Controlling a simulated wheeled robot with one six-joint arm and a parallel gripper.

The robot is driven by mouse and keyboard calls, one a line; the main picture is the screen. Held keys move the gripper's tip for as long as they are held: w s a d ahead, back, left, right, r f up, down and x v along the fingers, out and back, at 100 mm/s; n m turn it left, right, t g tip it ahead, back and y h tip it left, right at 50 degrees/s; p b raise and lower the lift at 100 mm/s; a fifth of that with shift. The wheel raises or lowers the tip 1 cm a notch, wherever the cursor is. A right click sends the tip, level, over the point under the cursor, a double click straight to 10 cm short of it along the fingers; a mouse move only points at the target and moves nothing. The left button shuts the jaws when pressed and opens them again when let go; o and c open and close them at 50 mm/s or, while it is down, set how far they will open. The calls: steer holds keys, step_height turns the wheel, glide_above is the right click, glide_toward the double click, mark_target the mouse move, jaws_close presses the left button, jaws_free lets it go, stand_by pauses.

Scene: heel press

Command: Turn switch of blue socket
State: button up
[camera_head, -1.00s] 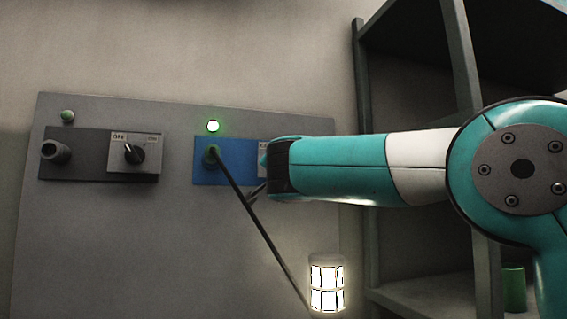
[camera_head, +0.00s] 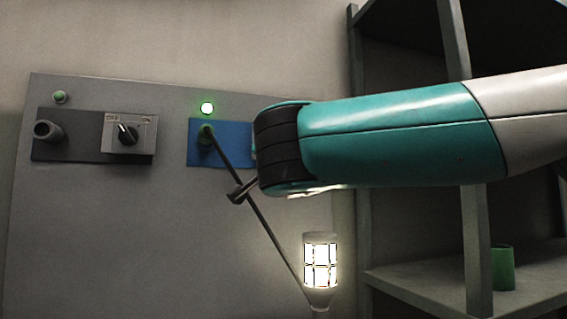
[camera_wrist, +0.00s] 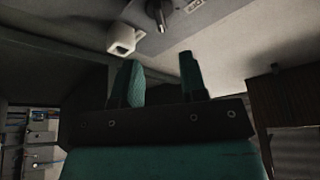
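The blue socket (camera_head: 222,158) is on the grey wall panel in the head view, with a plug and dark cable (camera_head: 228,165) in it. Its green indicator light (camera_head: 207,108) is lit. My arm covers the socket's right side, so its switch is hidden there. In the wrist view my gripper (camera_wrist: 160,66) has two green fingers wide apart with nothing between them. Beyond the fingertips, a dark switch knob (camera_wrist: 158,12) shows at the top edge; I cannot tell from this view which socket it belongs to. The fingers look apart from it.
A dark grey socket (camera_head: 70,150) with its own switch (camera_head: 128,134) is to the left, its indicator (camera_head: 60,97) unlit. A glowing caged lamp (camera_head: 320,262) is below my arm. A shelf (camera_head: 420,272) with a green cup (camera_head: 502,268) stands at right.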

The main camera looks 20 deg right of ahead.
steer(key=b+v, duration=0.1)
steer(key=v, duration=0.6)
stand_by(0.3)
step_height(320, 180, down, 21)
steer(key=n+g+y, duration=0.6)
steer(key=n+g, duration=0.2)
steer(key=g, duration=0.1)
steer(key=s+f+n+g+y, duration=0.2)
steer(key=s+f+n+g, duration=0.5)
steer(key=s, duration=0.5)
steer(key=s+f+n+g+y, duration=0.15)
steer(key=s+f+g, duration=0.35)
steer(key=s+f, duration=0.55)
step_height(320, 180, up, 30)
steer(key=p, duration=2.9)
steer(key=shift+s+a+n, duration=0.25)
steer(key=shift+s+n, duration=0.05)
steer(key=shift+n, duration=0.15)
